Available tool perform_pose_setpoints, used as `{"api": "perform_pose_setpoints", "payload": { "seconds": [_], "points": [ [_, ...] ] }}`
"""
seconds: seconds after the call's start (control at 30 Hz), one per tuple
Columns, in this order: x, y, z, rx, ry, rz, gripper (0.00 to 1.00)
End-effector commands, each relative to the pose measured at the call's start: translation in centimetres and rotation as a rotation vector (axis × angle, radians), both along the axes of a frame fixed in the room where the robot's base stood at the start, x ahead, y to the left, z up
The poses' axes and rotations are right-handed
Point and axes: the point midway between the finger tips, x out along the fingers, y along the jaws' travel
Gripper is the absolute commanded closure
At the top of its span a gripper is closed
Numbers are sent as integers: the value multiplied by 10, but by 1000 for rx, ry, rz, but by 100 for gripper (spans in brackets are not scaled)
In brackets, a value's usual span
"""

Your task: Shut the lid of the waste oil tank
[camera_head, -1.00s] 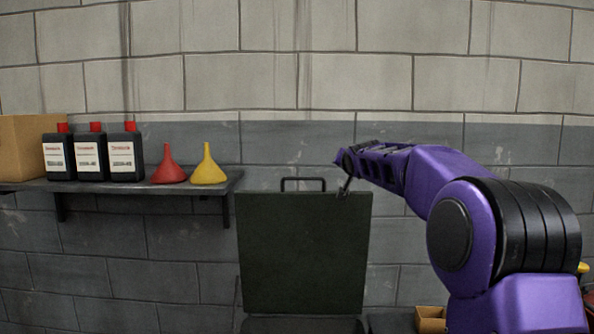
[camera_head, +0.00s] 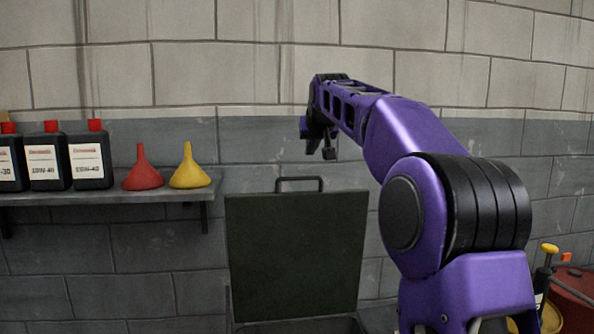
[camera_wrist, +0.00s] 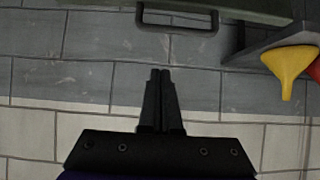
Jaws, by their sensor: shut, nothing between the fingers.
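The waste oil tank's lid (camera_head: 295,255) is a dark green panel standing raised and nearly upright in front of the wall. A black bar handle (camera_head: 299,184) sits on its top edge. My gripper (camera_head: 330,152) is above the lid's top edge, just right of the handle and apart from it. In the wrist view my gripper (camera_wrist: 161,75) is shut and empty, its fingertips pointing towards the handle (camera_wrist: 177,27) with a gap between. The lid's edge (camera_wrist: 265,8) shows at the top there. The tank's body is mostly below the head view.
A wall shelf (camera_head: 110,193) at the left holds dark oil bottles (camera_head: 90,158), a red funnel (camera_head: 143,172) and a yellow funnel (camera_head: 189,170). A red container (camera_head: 572,295) and a yellow-topped item (camera_head: 549,249) stand at the lower right. The wall is close behind the lid.

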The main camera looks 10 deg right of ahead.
Motion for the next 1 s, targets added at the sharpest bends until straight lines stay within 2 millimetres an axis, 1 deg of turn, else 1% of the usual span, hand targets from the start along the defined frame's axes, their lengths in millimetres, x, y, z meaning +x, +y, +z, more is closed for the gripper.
{"api": "perform_pose_setpoints", "payload": {
  "seconds": [0.07,0.17,0.27,0.5,0.73,0.8,1.0],
  "points": [
    [0,0,0,-5,6,5,100],
    [5,0,-4,-6,8,7,100],
    [17,0,-12,-5,9,7,100],
    [55,0,-38,-5,8,6,100],
    [84,0,-58,-5,8,6,100],
    [75,-1,-57,-7,6,5,100],
    [61,-1,-62,-6,7,4,100]
  ]
}}
